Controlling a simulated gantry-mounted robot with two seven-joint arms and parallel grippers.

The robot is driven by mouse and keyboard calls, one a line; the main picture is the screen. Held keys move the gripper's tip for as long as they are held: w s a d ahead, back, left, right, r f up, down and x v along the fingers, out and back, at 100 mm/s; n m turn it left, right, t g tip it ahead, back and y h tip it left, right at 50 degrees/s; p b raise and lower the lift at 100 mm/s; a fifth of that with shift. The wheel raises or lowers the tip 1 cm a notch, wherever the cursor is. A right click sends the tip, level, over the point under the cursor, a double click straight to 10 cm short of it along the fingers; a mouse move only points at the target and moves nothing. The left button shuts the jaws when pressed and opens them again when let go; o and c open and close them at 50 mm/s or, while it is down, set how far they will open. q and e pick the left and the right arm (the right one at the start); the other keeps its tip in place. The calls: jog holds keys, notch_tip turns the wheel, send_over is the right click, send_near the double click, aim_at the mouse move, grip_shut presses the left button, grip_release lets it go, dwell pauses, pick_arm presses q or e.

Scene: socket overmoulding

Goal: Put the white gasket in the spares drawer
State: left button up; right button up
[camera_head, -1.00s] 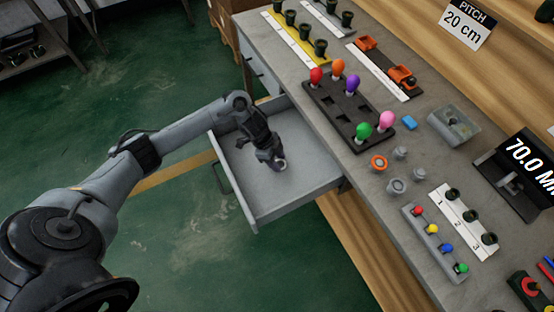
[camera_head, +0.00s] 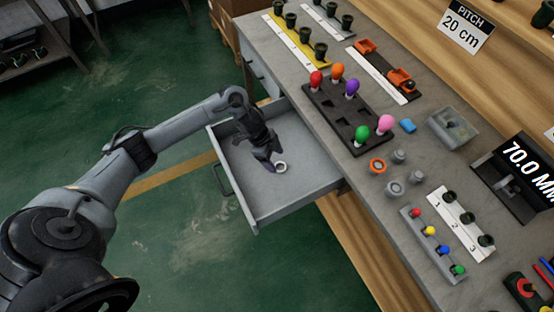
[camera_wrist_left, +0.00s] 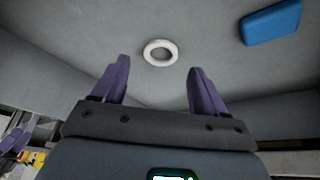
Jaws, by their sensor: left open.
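The white gasket (camera_head: 281,171) is a small ring lying flat on the grey floor of the open spares drawer (camera_head: 300,203). In the left wrist view the gasket (camera_wrist_left: 160,62) lies beyond my fingertips, roughly centred between them and apart from both. My left gripper (camera_head: 268,162) is over the drawer, just left of the gasket. Its two purple fingers are spread and empty in the left wrist view (camera_wrist_left: 158,78).
A blue block (camera_wrist_left: 271,22) shows on grey in the left wrist view. The drawer walls surround my gripper. The bench alongside holds a black rack (camera_head: 350,112) of coloured knobs, grey fittings, an orange ring (camera_head: 377,166) and a grey bin (camera_head: 453,127). The drawer's front is clear.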

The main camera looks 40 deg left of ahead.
pick_arm(q)
jog(key=p+v, duration=0.2)
jog(key=v, duration=0.7)
jog(key=shift+p, duration=0.4)
